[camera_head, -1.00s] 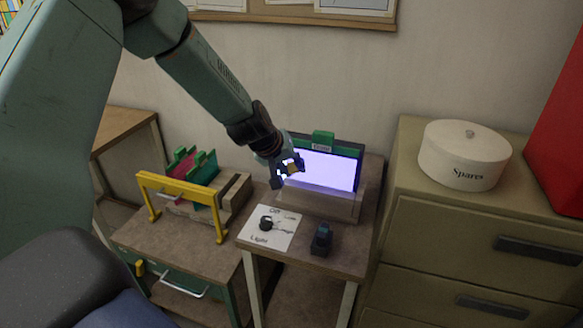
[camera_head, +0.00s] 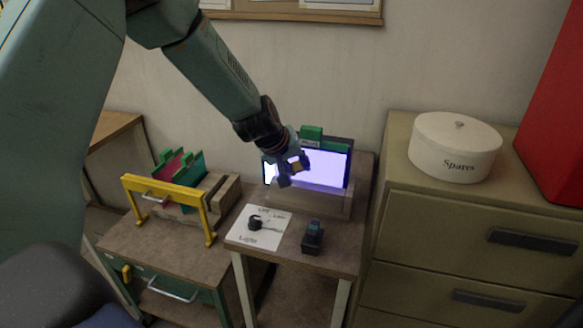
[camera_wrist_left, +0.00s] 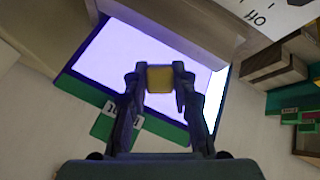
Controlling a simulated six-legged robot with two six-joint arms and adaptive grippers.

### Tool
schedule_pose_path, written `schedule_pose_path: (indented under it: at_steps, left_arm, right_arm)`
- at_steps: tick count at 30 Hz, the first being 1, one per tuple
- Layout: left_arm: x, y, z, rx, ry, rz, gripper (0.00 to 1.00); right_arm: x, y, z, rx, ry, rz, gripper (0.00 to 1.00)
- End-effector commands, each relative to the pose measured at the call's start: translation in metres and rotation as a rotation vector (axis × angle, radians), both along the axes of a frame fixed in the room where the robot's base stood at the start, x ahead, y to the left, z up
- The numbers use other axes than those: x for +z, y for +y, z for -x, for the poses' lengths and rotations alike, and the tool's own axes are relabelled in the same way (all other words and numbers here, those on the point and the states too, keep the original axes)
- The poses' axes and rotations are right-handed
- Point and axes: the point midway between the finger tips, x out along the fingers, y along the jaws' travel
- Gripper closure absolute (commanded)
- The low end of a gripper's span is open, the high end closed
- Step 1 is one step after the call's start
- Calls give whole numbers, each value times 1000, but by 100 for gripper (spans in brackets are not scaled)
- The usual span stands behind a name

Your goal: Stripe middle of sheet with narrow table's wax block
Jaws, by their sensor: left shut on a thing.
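My left gripper (camera_head: 291,173) is shut on a small yellow wax block (camera_wrist_left: 160,79), held between its fingertips. The block also shows in the head view (camera_head: 297,167). The gripper is in front of the glowing whitish-violet sheet (camera_head: 325,168), over its left part in the head view. The sheet stands upright in a dark blue frame with a green tab (camera_head: 311,135), on the narrow table (camera_head: 283,262). In the left wrist view the block overlaps the lit sheet (camera_wrist_left: 125,58); whether it touches cannot be told. No stripe is visible. My right gripper is not in view.
A white card with a black knob (camera_head: 255,222) and a small dark block (camera_head: 313,237) are at the table's front. A yellow rail (camera_head: 165,190) and a rack with green and red panels (camera_head: 178,166) stand left. A Spares tin (camera_head: 455,147) tops the drawers at right.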

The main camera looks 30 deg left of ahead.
Motion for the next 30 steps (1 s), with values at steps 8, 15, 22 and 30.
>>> schedule_pose_path:
  at_steps: [8, 15, 22, 30]
  left_arm:
    - [-1, -17, -5, -2, -1, -2, 100]
    - [-1, -33, -10, 0, -1, -1, 100]
    - [1, -39, -13, -1, -3, -2, 100]
    - [-1, -59, -17, -2, -2, -2, 100]
  right_arm:
    - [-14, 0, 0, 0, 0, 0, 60]
    - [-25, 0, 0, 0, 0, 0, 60]
    - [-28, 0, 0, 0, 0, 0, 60]
    - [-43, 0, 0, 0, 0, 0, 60]
